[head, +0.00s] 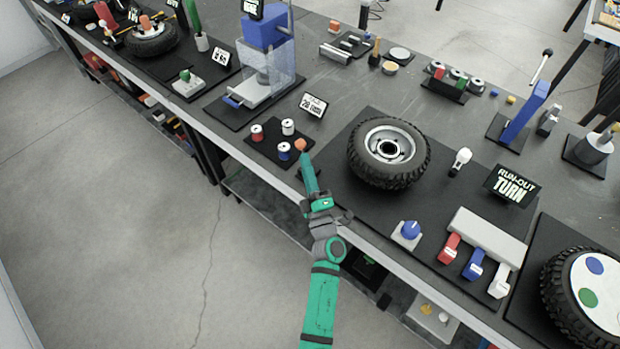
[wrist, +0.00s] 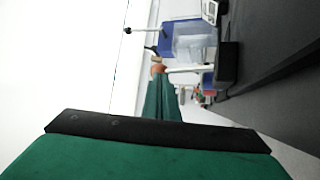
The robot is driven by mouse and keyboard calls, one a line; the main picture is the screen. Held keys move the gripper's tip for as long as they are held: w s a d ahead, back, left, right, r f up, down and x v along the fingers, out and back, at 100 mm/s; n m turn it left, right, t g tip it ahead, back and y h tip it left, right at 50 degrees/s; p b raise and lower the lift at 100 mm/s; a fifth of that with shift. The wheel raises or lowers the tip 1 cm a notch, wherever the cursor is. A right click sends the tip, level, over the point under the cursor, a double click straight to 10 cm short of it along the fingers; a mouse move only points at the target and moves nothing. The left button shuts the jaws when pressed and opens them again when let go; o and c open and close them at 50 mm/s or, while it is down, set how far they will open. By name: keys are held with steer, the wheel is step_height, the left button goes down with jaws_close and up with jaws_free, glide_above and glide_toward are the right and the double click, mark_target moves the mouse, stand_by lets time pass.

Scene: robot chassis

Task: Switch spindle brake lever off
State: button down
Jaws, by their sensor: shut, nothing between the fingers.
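My gripper (head: 301,147) is shut and empty, its green fingers tapering to an orange tip above the table's near edge. The tip also shows in the wrist view (wrist: 158,69). To its right is a wheel with tyre (head: 389,153) on a black mat. On that mat's right part are a red lever (head: 450,248), a blue lever (head: 474,265) and a white lever (head: 500,281) along a grey block, plus a blue knob (head: 410,230) on a white base. A small white upright part (head: 461,160) stands behind. I cannot tell which is the spindle brake lever; labels are unreadable.
Small red, white and blue spools (head: 257,133) sit on a mat just left of my gripper. A "RUN-OUT TURN" sign (head: 510,186) stands behind the levers. A blue press (head: 265,62) is at the back left. Another tyre (head: 575,300) is at the right edge. Floor in front is clear.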

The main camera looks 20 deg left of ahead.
steer(key=shift+w+a+r, duration=0.25)
steer(key=shift+w+a, duration=0.05)
steer(key=shift+w, duration=0.05)
steer(key=shift+w+a, duration=0.1)
steer(key=shift+w+a, duration=0.3)
steer(key=shift+a, duration=0.45)
steer(key=r+v, duration=0.2)
steer(key=v, duration=1.2)
steer(key=shift+s+d, duration=0.25)
steer(key=shift+d, duration=0.05)
